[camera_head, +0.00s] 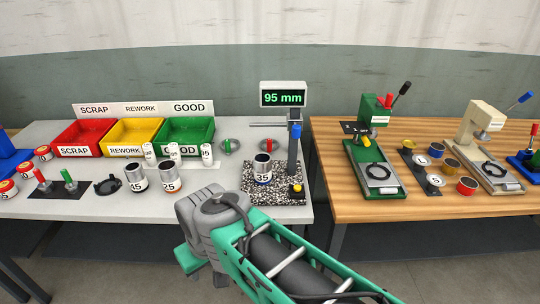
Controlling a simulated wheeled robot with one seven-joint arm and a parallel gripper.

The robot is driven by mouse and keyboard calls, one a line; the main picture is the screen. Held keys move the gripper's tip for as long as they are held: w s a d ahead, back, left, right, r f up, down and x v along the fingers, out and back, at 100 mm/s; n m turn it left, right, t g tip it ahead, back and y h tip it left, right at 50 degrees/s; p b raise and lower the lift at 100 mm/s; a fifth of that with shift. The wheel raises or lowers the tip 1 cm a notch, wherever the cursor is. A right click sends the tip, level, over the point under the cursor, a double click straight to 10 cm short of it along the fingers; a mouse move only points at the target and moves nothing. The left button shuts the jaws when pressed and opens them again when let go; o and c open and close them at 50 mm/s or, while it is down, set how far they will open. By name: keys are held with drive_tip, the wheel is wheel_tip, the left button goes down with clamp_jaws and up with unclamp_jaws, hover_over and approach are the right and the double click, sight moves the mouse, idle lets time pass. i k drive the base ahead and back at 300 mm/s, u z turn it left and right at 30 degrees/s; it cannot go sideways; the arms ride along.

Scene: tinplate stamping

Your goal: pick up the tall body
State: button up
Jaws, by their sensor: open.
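Three open metal cans with white number bands stand on the grey table. One marked 45 (136,177) and one that seems marked 25 (169,177) stand side by side left of my arm. The third, marked 35 (262,169), stands upright on the speckled plate (290,190) of a height gauge (294,150), whose display (283,96) reads 95 mm. I cannot tell for sure which can is the tall body. My arm's grey joint is in front of the table, nearest the pair of cans. My gripper's fingers do not show.
Red (80,151), yellow (130,151) and green (184,151) bins stand at the back, under SCRAP, REWORK and GOOD signs. Small white cylinders (174,151) stand before the bins. Red and green handled tools (69,181) are at the left. A wooden table (330,195) with presses is at right.

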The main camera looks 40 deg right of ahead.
sight(262, 168)
drive_tip(key=u, duration=0.35)
drive_tip(key=k, duration=0.5)
drive_tip(key=u, duration=1.05)
drive_tip(key=i, duration=0.85)
drive_tip(key=z, duration=0.9)
drive_tip(key=i, duration=0.65)
drive_tip(key=z, duration=0.8)
